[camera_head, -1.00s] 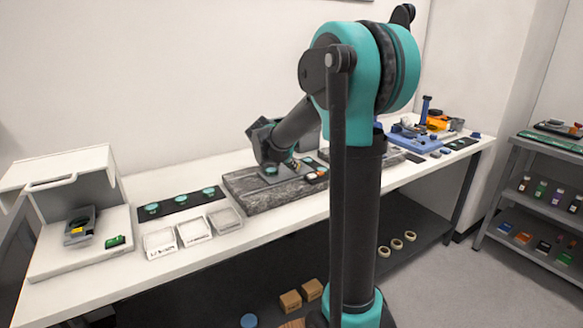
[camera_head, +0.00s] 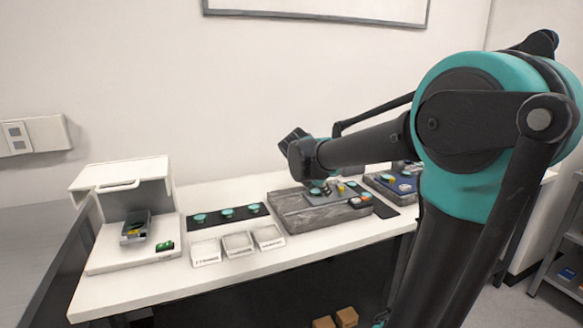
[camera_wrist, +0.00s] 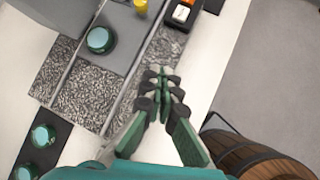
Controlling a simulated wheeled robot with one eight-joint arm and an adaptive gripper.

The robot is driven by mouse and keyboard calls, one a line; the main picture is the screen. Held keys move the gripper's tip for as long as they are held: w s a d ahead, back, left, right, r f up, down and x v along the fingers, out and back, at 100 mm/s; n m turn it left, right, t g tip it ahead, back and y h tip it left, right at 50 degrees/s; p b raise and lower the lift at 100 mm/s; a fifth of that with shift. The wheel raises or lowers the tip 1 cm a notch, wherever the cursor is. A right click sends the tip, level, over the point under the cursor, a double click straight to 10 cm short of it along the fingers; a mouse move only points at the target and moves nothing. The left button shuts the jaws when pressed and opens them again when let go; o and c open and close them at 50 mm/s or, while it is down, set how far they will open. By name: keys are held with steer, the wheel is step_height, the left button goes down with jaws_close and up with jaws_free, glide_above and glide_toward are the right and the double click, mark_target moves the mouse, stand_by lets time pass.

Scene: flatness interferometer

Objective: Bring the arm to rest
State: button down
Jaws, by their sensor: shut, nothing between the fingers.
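My gripper (camera_wrist: 162,78) is in the wrist view with its fingers together and nothing between them. It points over the front edge of the grey granite block (camera_wrist: 65,82). The fingertips are too small to make out there.
A white hooded stand (camera_head: 100,262) is at the bench's left end. A wooden barrel (camera_wrist: 245,150) stands below the bench front. Free floor (camera_wrist: 275,65) lies beyond the edge.

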steer(key=s+d+f+m, duration=0.1)
steer(key=s+f+m, duration=0.2)
steer(key=s+d+f+m+y, duration=0.1)
steer(key=s+f+m, duration=0.2)
steer(key=s+m, duration=0.1)
steer(key=s+d+f+m+g+y, duration=0.1)
steer(key=s+f+m, duration=0.3)
steer(key=shift+f, duration=0.1)
steer(key=s+a+f+m+y, duration=0.1)
steer(key=s+f+m+y, duration=0.2)
steer(key=s+f+m, duration=0.6)
steer(key=s+m, duration=0.3)
steer(key=m, duration=0.1)
steer(key=shift+s+a+f, duration=0.25)
steer(key=shift+s+a, duration=0.05)
steer(key=shift+s, duration=0.1)
steer(key=c, duration=2.3)
jaws_free()
